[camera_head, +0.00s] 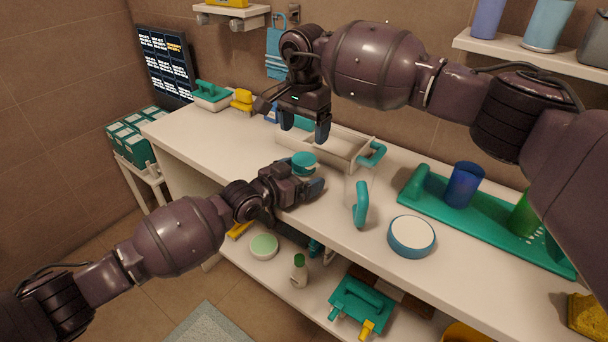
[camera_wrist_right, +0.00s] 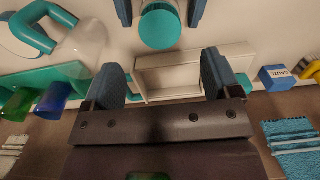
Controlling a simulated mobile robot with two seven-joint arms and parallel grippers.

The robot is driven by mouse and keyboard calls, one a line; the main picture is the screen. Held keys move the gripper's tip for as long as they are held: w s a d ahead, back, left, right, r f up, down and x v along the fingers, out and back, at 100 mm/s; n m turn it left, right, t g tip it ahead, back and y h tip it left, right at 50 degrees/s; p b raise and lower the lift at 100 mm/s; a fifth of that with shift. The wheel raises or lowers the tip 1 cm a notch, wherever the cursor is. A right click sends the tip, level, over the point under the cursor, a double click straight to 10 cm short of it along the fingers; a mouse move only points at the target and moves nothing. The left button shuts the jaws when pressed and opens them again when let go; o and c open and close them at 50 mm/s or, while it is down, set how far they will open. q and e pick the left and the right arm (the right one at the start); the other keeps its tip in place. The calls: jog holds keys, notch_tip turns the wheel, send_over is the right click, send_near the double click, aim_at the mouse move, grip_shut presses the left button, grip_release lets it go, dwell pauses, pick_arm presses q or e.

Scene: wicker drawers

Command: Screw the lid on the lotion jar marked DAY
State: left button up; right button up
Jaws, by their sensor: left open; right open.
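A small jar with a teal top (camera_head: 304,158) stands on the white counter, with some pale body showing below the top. No DAY marking is readable, and I cannot tell how the top sits. It also shows in the right wrist view (camera_wrist_right: 160,26). My left gripper (camera_head: 308,187) is low at the counter, open, with its fingers on either side of the jar and gaps beside it in the wrist view. My right gripper (camera_head: 306,128) is open and empty, raised over the counter behind the jar; its two fingers (camera_wrist_right: 163,78) show wide apart.
A pale tray with teal handles (camera_head: 345,150) stands just behind the jar. A clear jug with a teal handle (camera_head: 360,205) and a round blue container with a white top (camera_head: 411,236) stand to the right. A green rack (camera_head: 490,225) holds cups.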

pick_arm(q)
jog(key=c, duration=1.3)
grip_shut()
pick_arm(e)
jog(key=o, duration=0.3)
notch_tip(320, 180, up, 12)
pick_arm(q)
jog(key=o, duration=1.3)
grip_release()
jog(key=shift+a, duration=0.1)
